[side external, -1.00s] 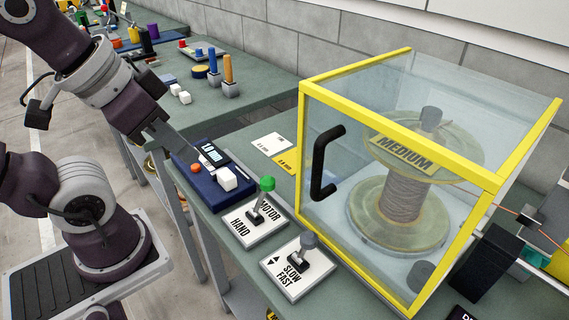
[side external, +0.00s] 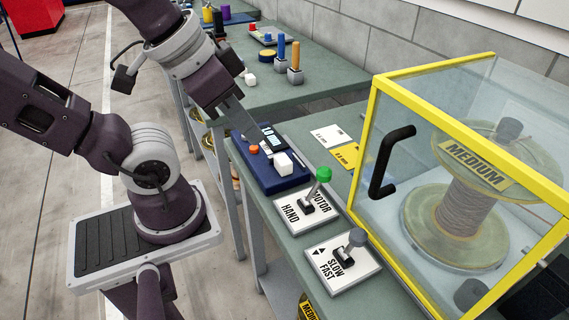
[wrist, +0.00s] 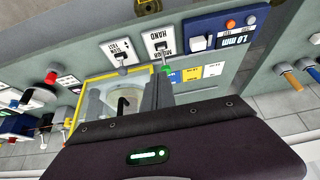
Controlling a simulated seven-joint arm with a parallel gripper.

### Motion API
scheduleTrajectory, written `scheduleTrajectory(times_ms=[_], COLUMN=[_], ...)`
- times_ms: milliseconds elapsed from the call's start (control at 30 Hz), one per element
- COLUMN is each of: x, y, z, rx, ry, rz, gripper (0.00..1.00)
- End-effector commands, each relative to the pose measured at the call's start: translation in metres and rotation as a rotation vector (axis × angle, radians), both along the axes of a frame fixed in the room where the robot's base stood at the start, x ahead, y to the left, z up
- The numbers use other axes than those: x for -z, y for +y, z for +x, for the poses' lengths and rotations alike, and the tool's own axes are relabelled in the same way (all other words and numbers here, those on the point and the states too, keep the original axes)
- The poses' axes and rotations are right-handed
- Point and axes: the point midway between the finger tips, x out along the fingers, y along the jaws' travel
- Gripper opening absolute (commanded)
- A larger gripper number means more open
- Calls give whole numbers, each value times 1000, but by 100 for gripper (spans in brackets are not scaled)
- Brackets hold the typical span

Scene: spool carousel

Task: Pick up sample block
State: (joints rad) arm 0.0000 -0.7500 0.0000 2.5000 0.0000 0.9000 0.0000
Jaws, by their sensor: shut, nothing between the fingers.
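No block is labelled as the sample block. A white block (side external: 283,162) sits on the blue device (side external: 262,180) with a small display and an orange button. In the wrist view, the white block (wrist: 198,43) is above and right of my fingers. Smaller white blocks (side external: 250,80) are on the rear table, one partly hidden behind my arm. My gripper (side external: 259,139) is shut and empty, its thin fingers pointing down toward the display side of the device. In the wrist view, the closed fingers (wrist: 160,80) overlap the area by the green knob; whether they touch anything cannot be told.
The green-knobbed MOTOR/HAND lever (side external: 323,175) and the SLOW/FAST lever (side external: 357,237) stand in front of the device. A yellow-framed clear enclosure (side external: 373,140) with a spool is at right. White and yellow cards (side external: 345,155) lie flat behind. Blue and orange pegs (side external: 295,55) stand on the rear table.

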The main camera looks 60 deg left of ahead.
Motion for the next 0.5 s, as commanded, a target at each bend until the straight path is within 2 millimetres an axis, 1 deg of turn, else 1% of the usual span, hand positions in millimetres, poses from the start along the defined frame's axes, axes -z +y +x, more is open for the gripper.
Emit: scheduleTrajectory(times_ms=[267,300,367,500], x=[0,0,0,0], y=[0,0,0,0], z=[0,0,0,0], rx=[0,0,0,0], ry=[0,0,0,0], rz=[0,0,0,0], gripper=[0,2,14,41])
